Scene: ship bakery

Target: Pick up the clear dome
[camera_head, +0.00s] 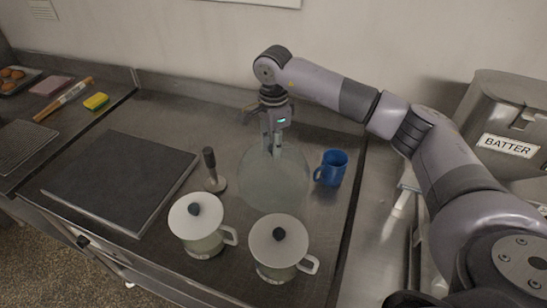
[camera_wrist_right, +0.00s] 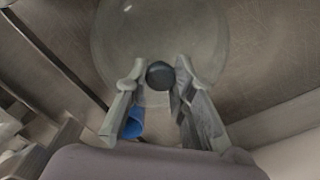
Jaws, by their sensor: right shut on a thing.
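The clear dome (camera_head: 274,188) is a see-through cover on the metal counter, left of the blue mug in the head view. In the right wrist view the dome (camera_wrist_right: 115,45) fills the upper middle, with its dark round knob (camera_wrist_right: 160,75) between the fingers. My right gripper (camera_head: 271,150) points down at the dome's top and is shut on its knob; in the wrist view its fingertips (camera_wrist_right: 159,74) flank the knob. I cannot tell whether the dome's rim touches the counter. My left gripper is not in view.
A blue mug (camera_head: 331,167) stands close right of the dome. Two white-lidded pots (camera_head: 196,219) (camera_head: 279,243) stand in front. A dark-handled press (camera_head: 213,172) and a dark flat griddle (camera_head: 120,176) are to the left. A batter container (camera_head: 510,120) is at right.

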